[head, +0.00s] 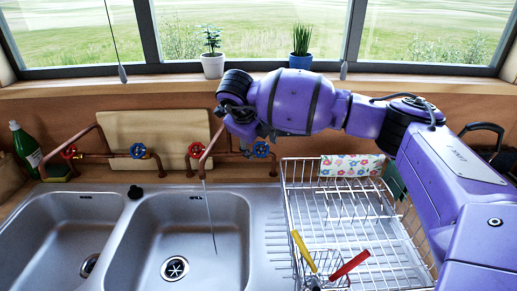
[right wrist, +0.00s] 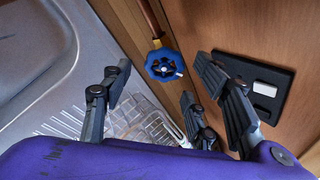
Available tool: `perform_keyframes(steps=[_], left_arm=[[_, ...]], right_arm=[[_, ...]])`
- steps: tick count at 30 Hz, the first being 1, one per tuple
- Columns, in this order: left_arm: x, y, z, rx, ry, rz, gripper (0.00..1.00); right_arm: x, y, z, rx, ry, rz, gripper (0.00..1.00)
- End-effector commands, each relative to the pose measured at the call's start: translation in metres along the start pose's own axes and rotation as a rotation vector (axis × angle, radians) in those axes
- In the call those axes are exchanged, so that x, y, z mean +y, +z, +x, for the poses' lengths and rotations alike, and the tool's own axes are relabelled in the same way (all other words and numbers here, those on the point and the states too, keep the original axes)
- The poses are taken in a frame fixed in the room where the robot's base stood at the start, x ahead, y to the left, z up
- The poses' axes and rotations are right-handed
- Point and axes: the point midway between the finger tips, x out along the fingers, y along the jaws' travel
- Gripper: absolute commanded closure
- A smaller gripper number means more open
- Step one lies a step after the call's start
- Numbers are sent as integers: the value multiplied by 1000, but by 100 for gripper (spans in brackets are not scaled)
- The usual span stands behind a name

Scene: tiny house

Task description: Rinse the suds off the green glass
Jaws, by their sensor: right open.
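I cannot make out a green glass or suds in either view. My right gripper (head: 243,128) is open and empty above the right-hand tap. In the right wrist view its fingers (right wrist: 160,80) are spread, with a blue valve wheel (right wrist: 163,65) beyond and between them. That wheel looks like the right tap's blue one (head: 262,150), just below the gripper in the head view. The tap's red wheel (head: 196,150) is to its left. A thin stream of water (head: 211,222) falls from the spout into the right basin (head: 150,235). My left gripper is not in view.
A wire dish rack (head: 290,200) right of the basin holds yellow- and red-handled utensils (head: 348,267). A dark green item (head: 393,178) is partly behind my arm. A green bottle (head: 24,145) stands far left. Potted plants (head: 212,65) line the sill. The left basin (head: 45,235) looks empty.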

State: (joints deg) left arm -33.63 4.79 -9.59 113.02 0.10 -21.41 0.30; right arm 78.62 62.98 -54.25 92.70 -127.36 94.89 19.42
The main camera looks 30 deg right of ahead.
Motion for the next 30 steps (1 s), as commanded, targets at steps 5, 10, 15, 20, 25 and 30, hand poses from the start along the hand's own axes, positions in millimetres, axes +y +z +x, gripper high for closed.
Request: perform_keyframes(steps=[5, 10, 15, 20, 25, 30], left_arm=[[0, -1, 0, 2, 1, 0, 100], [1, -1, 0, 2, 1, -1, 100], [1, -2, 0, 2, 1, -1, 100], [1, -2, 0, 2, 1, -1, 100], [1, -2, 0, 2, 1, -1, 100], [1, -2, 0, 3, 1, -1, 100]], right_arm=[[1, 1, -41, -4, 1, -2, 46], [2, 0, -71, -2, 2, -2, 46], [2, -1, -85, 2, 2, -2, 46], [2, -1, -88, 2, 3, -2, 46], [2, -1, -88, 2, 3, -2, 46], [2, -1, -88, 2, 3, -2, 46]])
